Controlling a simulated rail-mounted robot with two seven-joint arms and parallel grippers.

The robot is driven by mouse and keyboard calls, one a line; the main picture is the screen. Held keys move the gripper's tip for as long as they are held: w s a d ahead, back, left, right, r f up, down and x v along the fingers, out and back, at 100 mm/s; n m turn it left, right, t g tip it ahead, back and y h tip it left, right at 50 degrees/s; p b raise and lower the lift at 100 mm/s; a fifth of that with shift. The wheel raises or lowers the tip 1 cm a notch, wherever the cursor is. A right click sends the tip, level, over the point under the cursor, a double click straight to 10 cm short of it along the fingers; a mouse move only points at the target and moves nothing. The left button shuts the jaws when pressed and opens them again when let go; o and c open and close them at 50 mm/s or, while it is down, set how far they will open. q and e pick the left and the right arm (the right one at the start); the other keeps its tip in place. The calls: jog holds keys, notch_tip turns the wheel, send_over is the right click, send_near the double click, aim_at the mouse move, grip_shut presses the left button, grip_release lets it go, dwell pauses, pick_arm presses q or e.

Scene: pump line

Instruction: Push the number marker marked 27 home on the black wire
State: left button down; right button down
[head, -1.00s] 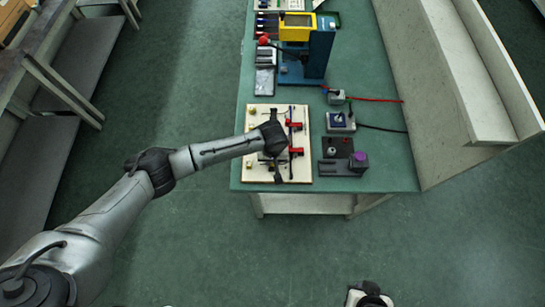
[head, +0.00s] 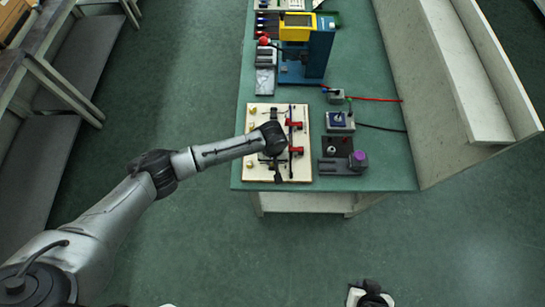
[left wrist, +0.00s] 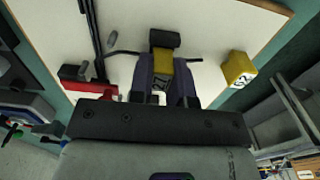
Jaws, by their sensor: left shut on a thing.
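In the left wrist view my left gripper (left wrist: 165,93) is shut on a small yellow number marker (left wrist: 163,66) over the pale board. Dark print shows on the marker's face between the fingers, partly covered, and I cannot read it surely. A thin black wire (left wrist: 124,52) shows on both sides of the fingers, by a black block (left wrist: 164,38) at the marker's far end. Whether the marker sits fully on the wire cannot be told. In the head view my left wrist hides this spot. My right gripper (head: 370,292) is at the bottom edge, away from the bench; its jaws are unclear.
A second yellow marker (left wrist: 238,68) with printed digits stands to the right on the board (head: 258,178). Red clamps (head: 295,125) hold a dark rod beside my left wrist. A dark fixture with a purple-topped part (head: 358,156) is right of the board.

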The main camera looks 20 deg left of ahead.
pick_arm(q)
jog(key=shift+s+a+f, duration=0.15)
jog(key=shift+f, duration=0.2)
dwell(0.3)
